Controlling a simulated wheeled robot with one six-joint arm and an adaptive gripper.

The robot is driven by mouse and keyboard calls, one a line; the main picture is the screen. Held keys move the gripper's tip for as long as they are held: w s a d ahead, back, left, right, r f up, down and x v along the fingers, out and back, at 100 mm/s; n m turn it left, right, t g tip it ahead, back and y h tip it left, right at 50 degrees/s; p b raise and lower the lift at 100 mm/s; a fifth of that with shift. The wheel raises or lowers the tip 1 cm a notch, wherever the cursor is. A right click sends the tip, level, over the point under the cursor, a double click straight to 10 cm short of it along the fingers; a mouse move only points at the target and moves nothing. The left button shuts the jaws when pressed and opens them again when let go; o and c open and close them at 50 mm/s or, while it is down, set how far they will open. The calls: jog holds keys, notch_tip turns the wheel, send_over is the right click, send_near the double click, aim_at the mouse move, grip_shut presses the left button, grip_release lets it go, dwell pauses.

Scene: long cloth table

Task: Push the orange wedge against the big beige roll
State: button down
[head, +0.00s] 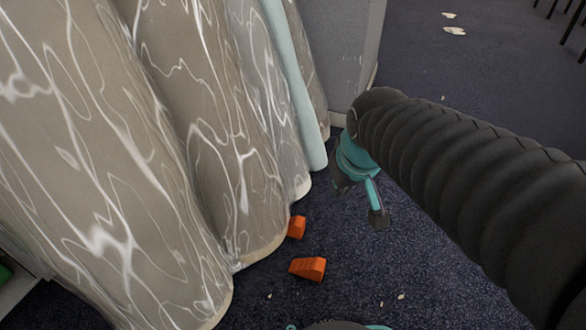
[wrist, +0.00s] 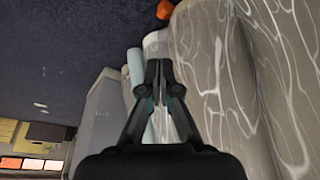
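Two orange wedges lie on the dark carpet at the foot of the rolls in the head view. The farther wedge (head: 297,227) is close beside the rolls' lower ends; I cannot tell if it touches. The nearer wedge (head: 308,268) lies apart from them. A big beige roll with white marbled veins (head: 200,110) leans there, with another large beige roll (head: 80,150) at its left. My gripper (head: 378,218) is right of and beyond the wedges. In the wrist view my gripper (wrist: 161,66) has its fingertips together and nothing between them. One orange wedge (wrist: 165,9) shows at the top edge.
A greyer roll (head: 262,90) and a thin pale blue roll (head: 296,85) stand beyond the beige ones, near a grey panel (head: 340,45). Small pale scraps (head: 455,31) lie on the carpet. Carpet right of the wedges is mostly clear below my arm.

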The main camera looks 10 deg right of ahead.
jog(key=s+m, duration=0.1)
jog(key=s, duration=0.7)
jog(key=shift+a+r+m+t, duration=0.2)
jog(key=shift+r+m+t, duration=0.1)
jog(key=shift+m+t, duration=0.1)
jog(key=c, duration=1.9)
grip_release()
